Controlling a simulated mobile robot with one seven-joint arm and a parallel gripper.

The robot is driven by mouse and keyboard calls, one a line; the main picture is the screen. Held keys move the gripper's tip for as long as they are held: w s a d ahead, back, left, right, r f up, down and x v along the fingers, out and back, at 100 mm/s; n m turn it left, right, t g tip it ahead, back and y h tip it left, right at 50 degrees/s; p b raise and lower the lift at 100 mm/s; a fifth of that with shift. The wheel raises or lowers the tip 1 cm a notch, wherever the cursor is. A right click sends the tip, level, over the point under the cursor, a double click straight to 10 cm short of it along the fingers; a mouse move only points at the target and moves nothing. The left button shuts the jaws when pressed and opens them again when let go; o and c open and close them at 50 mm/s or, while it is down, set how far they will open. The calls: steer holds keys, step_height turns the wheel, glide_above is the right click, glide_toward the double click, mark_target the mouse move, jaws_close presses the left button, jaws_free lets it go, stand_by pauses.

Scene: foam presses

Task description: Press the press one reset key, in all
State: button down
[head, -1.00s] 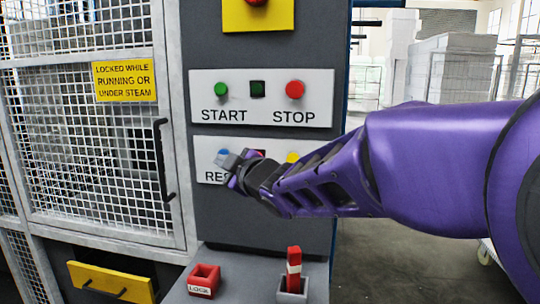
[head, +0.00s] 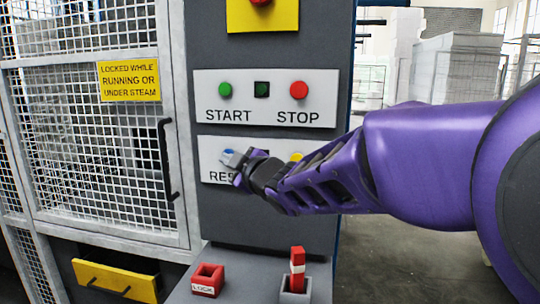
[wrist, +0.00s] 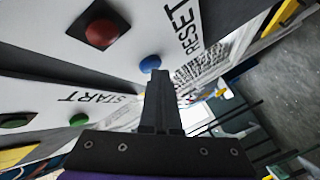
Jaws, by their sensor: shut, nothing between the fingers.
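The blue reset key (head: 227,155) is on the lower white plate (head: 207,146) of the grey press panel, above the partly hidden word RESET. It also shows in the wrist view (wrist: 150,64), just beyond the fingertips. My gripper (head: 238,163) is shut and empty, its tips in front of the blue key and covering part of it in the head view. In the wrist view the shut fingers (wrist: 158,82) point at the key. I cannot tell whether they touch it.
Above are the green START button (head: 225,90), a dark lamp (head: 261,89) and the red STOP button (head: 299,90). A yellow button (head: 296,157) is partly behind my arm. Below are a red LOCK box (head: 208,280) and a red-handled switch (head: 297,262). A mesh gate (head: 95,130) stands left.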

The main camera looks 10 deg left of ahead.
steer(key=shift+s, duration=0.1)
steer(key=shift+s+b, duration=0.65)
steer(key=shift+s, duration=0.1)
steer(key=shift+s, duration=0.1)
steer(key=s, duration=0.5)
steer(key=shift+a+r+b, duration=0.1)
steer(key=shift+a+b, duration=0.15)
steer(key=shift+b, duration=0.05)
steer(key=shift+w, duration=0.15)
